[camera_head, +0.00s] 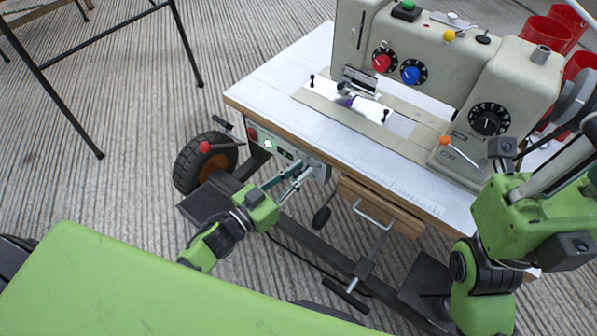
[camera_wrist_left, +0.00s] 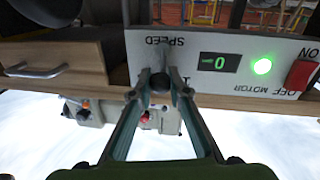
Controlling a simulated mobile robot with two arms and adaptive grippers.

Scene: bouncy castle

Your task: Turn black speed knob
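The black speed knob (camera_wrist_left: 160,83) sits on the white control panel (camera_wrist_left: 215,85), under the upside-down word SPEED in the left wrist view. My left gripper (camera_wrist_left: 162,80) has its narrow fingertips on both sides of the knob and looks shut on it. In the head view my left gripper (camera_head: 308,171) reaches to the panel (camera_head: 284,151) under the table's front edge. The knob is hidden there. The panel display (camera_wrist_left: 219,62) reads 0. My right gripper (camera_head: 565,165) is at the right edge of the head view, and its fingers are not clear.
A green light (camera_wrist_left: 262,66) and red motor switch (camera_wrist_left: 301,75) are on the panel. A wooden drawer (camera_head: 380,208) with a metal handle is close beside it. The sewing machine (camera_head: 440,60) stands on the white table (camera_head: 275,85). A black wheel (camera_head: 205,160) stands left.

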